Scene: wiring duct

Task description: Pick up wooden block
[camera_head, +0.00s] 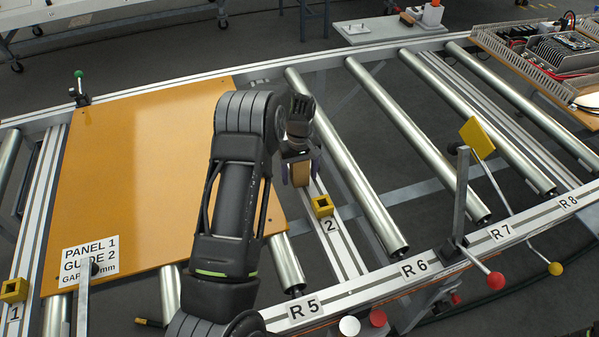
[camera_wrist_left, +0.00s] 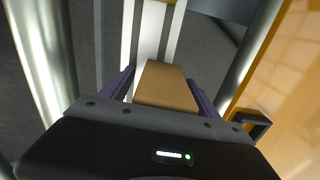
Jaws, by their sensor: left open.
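The wooden block (camera_head: 301,173) is tan and stands on the aluminium rail by the label 2, right of the orange panel. In the left wrist view the block (camera_wrist_left: 165,86) lies between the two purple fingers. My left gripper (camera_head: 300,174) is open and reaches down over the block with one finger on each side. Whether the fingers touch the block cannot be told. The lower part of the block is partly hidden by my gripper in the wrist view. My right gripper is not in view.
A yellow square holder (camera_head: 322,206) sits just in front of the block on the rail. The orange panel (camera_head: 130,180) lies to the left. Steel rollers (camera_head: 345,165) run to the right. A yellow paddle (camera_head: 477,138) on a lever stands further right.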

